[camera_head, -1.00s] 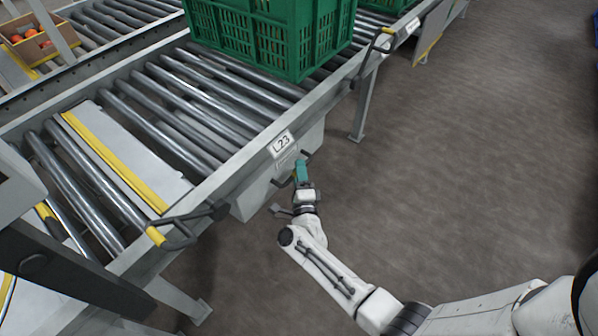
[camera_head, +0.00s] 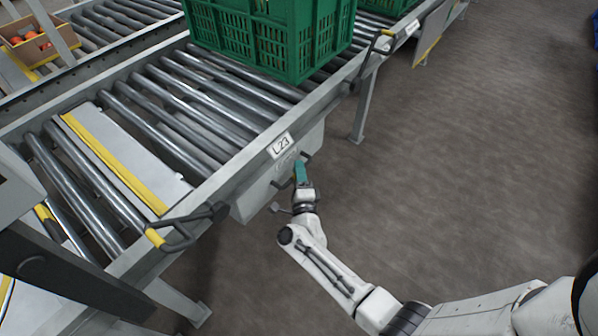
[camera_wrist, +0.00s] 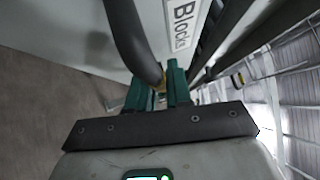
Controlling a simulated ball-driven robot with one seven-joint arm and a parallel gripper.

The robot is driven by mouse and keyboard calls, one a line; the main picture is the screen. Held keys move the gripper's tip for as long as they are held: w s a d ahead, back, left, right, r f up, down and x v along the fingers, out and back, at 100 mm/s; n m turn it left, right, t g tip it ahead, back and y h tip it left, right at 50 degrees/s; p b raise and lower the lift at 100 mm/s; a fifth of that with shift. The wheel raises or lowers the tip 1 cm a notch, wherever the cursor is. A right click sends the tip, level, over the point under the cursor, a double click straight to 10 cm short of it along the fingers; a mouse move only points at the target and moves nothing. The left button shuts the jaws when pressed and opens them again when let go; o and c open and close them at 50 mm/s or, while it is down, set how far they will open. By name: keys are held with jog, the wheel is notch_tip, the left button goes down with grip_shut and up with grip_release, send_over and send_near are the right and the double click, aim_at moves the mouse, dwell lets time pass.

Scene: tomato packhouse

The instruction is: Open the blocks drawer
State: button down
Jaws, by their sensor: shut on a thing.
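The blocks drawer (camera_head: 250,203) is a pale grey box under the roller conveyor's side rail, below the L23 plate. In the wrist view its pale front (camera_wrist: 70,28) carries a white label reading "Blocks" (camera_wrist: 182,22). A dark bar handle (camera_wrist: 128,38) stands out from the front. My gripper (camera_head: 299,172) is at the drawer front, with its teal fingers shut on the handle. In the wrist view my gripper (camera_wrist: 160,80) has the end of the bar between its fingertips. The fingers hide part of the handle. I see no clear gap at the drawer front.
The conveyor (camera_head: 215,95) runs above the drawer, with a green crate (camera_head: 275,45) on it. A dark lever with a yellow end (camera_head: 180,232) sticks out left of the drawer. A conveyor leg (camera_head: 363,105) stands to the right. The floor (camera_head: 450,180) right of the arm is clear.

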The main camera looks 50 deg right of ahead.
jog(key=s+d, duration=0.1)
jog(key=s, duration=2.8)
jog(key=shift+s, duration=0.1)
jog(key=c, duration=1.2)
grip_release()
jog(key=shift+o, duration=0.2)
